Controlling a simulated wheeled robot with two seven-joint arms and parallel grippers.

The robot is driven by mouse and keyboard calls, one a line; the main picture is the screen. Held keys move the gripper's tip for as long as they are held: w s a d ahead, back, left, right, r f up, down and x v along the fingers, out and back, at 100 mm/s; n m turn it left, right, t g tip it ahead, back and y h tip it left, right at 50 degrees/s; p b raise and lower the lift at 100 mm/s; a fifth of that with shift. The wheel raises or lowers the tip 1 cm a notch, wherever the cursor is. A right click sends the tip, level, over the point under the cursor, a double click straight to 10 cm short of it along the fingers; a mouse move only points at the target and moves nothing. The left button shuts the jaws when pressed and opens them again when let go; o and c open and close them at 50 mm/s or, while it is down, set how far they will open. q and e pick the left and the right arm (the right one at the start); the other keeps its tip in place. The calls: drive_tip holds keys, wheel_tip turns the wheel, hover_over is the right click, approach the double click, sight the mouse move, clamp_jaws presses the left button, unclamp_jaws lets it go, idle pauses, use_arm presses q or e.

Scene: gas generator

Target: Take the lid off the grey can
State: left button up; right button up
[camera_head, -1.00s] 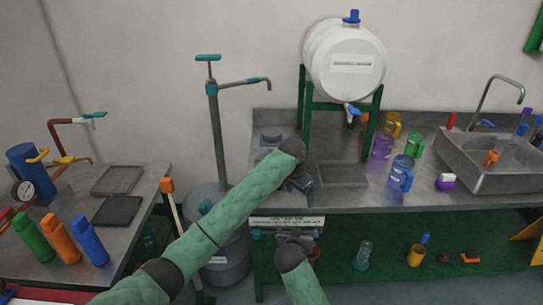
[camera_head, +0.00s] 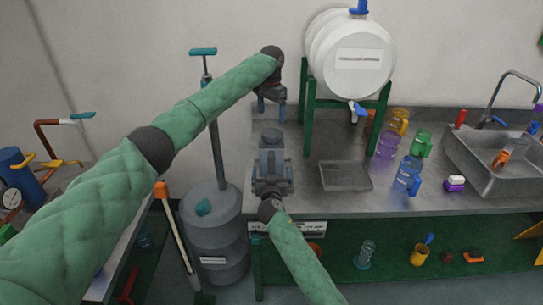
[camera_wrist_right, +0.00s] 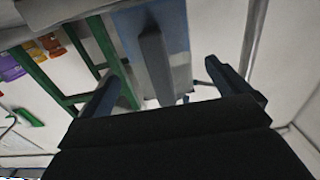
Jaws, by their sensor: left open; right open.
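The grey can (camera_head: 271,160) stands on the counter, left of the green stand, with its darker lid (camera_head: 271,136) on top. Its lower part is hidden by my right gripper. My left gripper (camera_head: 271,110) is open and empty, pointing down above the lid with a gap between. My right gripper (camera_head: 272,180) is open at the can's near side. In the right wrist view, its spread fingers (camera_wrist_right: 160,88) have a grey ridged body, apparently the can (camera_wrist_right: 160,60), between or beyond them. I cannot tell whether they touch it.
A white barrel (camera_head: 350,60) rests on a green stand (camera_head: 308,125) to the right, close to both grippers. A shallow tray (camera_head: 345,176) lies below it. A tall pump (camera_head: 214,150) and grey drum (camera_head: 212,235) stand left. Jars (camera_head: 408,172) and a sink (camera_head: 490,165) are further right.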

use_arm(q)
drive_tip(key=shift+s+r, duration=0.15)
drive_tip(key=shift+s, duration=0.05)
use_arm(e)
drive_tip(key=shift+w+r, duration=0.15)
drive_tip(key=shift+w, duration=0.15)
use_arm(q)
drive_tip(key=shift+w, duration=0.15)
use_arm(e)
drive_tip(key=w, duration=0.5)
drive_tip(key=shift+w, duration=0.85)
